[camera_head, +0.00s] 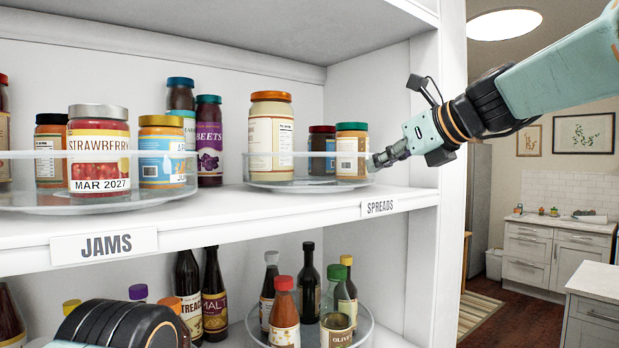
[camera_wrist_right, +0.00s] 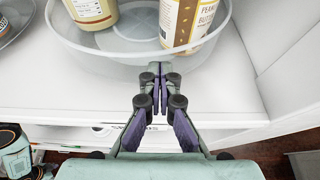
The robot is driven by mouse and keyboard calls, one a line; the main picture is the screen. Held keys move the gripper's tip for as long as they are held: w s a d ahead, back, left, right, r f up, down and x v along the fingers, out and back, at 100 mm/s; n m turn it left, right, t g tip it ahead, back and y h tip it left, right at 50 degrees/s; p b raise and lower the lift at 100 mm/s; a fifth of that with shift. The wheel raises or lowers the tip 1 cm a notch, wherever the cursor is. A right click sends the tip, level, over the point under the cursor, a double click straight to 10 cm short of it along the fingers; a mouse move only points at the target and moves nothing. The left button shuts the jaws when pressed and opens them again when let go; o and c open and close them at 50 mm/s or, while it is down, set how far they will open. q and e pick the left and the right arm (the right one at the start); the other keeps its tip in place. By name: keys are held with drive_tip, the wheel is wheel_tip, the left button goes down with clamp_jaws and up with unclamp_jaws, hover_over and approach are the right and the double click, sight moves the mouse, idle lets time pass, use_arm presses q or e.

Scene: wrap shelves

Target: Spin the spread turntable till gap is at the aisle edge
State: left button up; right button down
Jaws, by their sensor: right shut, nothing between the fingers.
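The spreads turntable (camera_head: 285,186) is a round clear tray with a low rim on the upper shelf, above the SPREADS label (camera_head: 378,208). It carries a tall cream jar with an orange lid (camera_head: 271,135) at left, a dark jar with a red lid (camera_head: 321,148) at the back, and a jar with a green lid (camera_head: 352,150) at right. Bare tray shows between the orange-lid and green-lid jars. My right gripper (camera_head: 378,161) is shut and empty at the tray's right rim; its fingertips (camera_wrist_right: 160,72) are close against the rim (camera_wrist_right: 115,62), contact unclear.
A jams turntable (camera_head: 90,206) with several jars stands left on the same shelf. The white side panel (camera_head: 424,110) rises close by my right gripper. Several bottles stand on the shelf below. The shelf front (camera_wrist_right: 90,95) is bare.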

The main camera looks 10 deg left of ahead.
drive_tip(key=shift+d, duration=0.1)
drive_tip(key=shift+s+d, duration=0.1)
drive_tip(key=shift+d, duration=0.3)
drive_tip(key=shift+s+d, duration=0.75)
drive_tip(key=shift+d, duration=0.3)
drive_tip(key=shift+w, duration=0.1)
drive_tip(key=v, duration=0.7)
